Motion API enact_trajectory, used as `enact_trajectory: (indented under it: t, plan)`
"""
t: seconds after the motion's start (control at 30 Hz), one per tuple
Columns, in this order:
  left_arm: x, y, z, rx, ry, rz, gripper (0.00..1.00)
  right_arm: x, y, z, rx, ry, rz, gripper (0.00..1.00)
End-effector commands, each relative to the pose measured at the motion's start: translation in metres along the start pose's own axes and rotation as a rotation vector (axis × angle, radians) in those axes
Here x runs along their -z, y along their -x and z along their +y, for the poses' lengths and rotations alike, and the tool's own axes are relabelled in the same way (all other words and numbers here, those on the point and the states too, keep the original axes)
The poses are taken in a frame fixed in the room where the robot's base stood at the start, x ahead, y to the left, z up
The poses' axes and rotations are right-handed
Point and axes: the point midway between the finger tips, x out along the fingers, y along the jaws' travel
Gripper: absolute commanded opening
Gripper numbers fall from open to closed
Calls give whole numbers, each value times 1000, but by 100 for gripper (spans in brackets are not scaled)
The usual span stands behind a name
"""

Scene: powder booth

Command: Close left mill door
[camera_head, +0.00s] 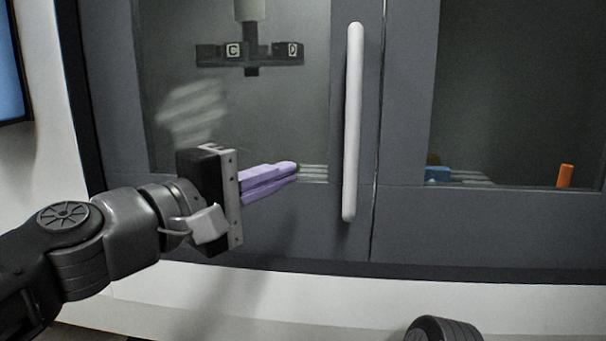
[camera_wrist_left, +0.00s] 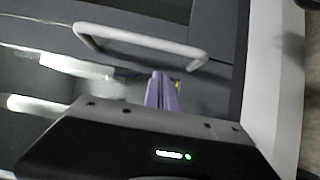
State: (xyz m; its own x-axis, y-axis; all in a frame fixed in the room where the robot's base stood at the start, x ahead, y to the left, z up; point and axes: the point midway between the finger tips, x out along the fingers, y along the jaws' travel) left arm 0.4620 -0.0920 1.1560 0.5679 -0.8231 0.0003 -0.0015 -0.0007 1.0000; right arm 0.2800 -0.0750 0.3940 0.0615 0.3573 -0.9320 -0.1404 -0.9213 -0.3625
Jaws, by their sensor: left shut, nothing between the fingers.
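The left mill door (camera_head: 120,120) is a grey panel with a large window and a long white upright handle (camera_head: 352,120) near its right edge. Only a thin dark seam shows between it and the panel to its right; I cannot tell if it is fully shut. My left gripper (camera_head: 294,173) has purple fingers, shut and empty, in front of the door's lower part, left of the handle and apart from it. In the left wrist view the handle (camera_wrist_left: 140,42) shows beyond the purple fingertips (camera_wrist_left: 162,78). My right gripper is not in view.
The right mill door (camera_head: 405,110) has a dark window, with an orange piece (camera_head: 565,176) and a blue piece (camera_head: 437,174) behind it. Inside the left window hangs a dark bar marked C and D (camera_head: 250,53). A blue screen (camera_head: 10,65) is at far left.

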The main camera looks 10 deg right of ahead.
Motion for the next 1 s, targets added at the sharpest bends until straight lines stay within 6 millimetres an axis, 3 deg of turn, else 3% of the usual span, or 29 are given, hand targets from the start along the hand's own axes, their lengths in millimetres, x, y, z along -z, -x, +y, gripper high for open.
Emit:
enact_trajectory:
  t: [0.1, 0.3, 0.7, 0.8, 0.87, 1.0]
  plan:
    - [1, 26, 0, -2, -2, 5, 0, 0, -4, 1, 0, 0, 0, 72]
    - [1, 48, 0, -1, -1, 2, 0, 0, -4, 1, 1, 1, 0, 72]
    - [1, 51, 0, -1, -4, 3, 0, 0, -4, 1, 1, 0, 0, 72]
    - [10, 51, 1, -4, -36, 39, 0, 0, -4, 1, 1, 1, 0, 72]
    - [22, 51, -6, 13, -92, 87, 0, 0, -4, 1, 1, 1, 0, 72]
    - [60, 43, -57, 119, -231, 199, 0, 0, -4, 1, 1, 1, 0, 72]
